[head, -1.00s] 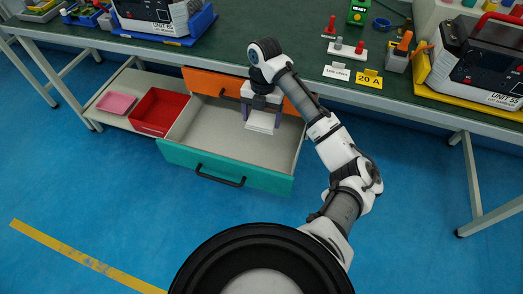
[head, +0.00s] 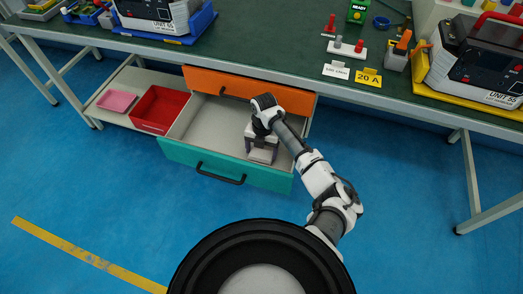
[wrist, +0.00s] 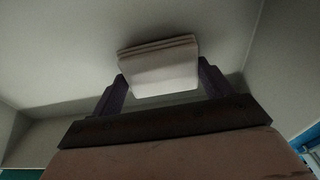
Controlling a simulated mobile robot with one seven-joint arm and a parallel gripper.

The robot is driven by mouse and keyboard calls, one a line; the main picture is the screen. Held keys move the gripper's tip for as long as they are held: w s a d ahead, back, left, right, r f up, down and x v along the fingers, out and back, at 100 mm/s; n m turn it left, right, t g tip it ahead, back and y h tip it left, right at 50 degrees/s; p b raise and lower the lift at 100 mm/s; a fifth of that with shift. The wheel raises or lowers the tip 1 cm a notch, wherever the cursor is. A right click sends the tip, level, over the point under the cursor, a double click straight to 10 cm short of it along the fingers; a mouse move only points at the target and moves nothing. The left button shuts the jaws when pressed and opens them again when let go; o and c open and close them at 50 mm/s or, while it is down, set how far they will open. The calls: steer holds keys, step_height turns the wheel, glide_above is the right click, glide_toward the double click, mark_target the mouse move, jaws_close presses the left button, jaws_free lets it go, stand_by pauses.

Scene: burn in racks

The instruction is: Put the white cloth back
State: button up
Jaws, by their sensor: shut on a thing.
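The white cloth (wrist: 160,68) is a folded stack held between the two fingers of my gripper (wrist: 162,85) in the wrist view. In the head view the cloth (head: 261,155) shows below my gripper (head: 262,146), which is shut on it. Both are inside the open teal-fronted drawer (head: 195,130), near its right side. The drawer floor around them is bare and pale grey. I cannot tell whether the cloth touches the drawer floor.
A closed orange drawer (head: 235,86) sits just behind and above the open one. A red bin (head: 158,109) and a pink cloth (head: 117,101) lie on the shelf to the left. The green bench top (head: 260,52) overhangs behind.

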steer(key=shift+f, duration=0.45)
steer(key=shift+f, duration=0.15)
steer(key=o, duration=1.3)
steer(key=shift+c, duration=0.2)
steer(key=shift+w+d+r+b, duration=0.1)
steer(key=shift+w+r+b, duration=0.05)
steer(key=shift+r, duration=1.15)
steer(key=shift+w+a+r+b, duration=0.1)
steer(key=shift+r+b, duration=0.1)
steer(key=shift+r, duration=1.1)
steer(key=shift+w+d+r+b, duration=0.1)
steer(key=shift+w+r+b, duration=0.05)
steer(key=shift+r, duration=1.15)
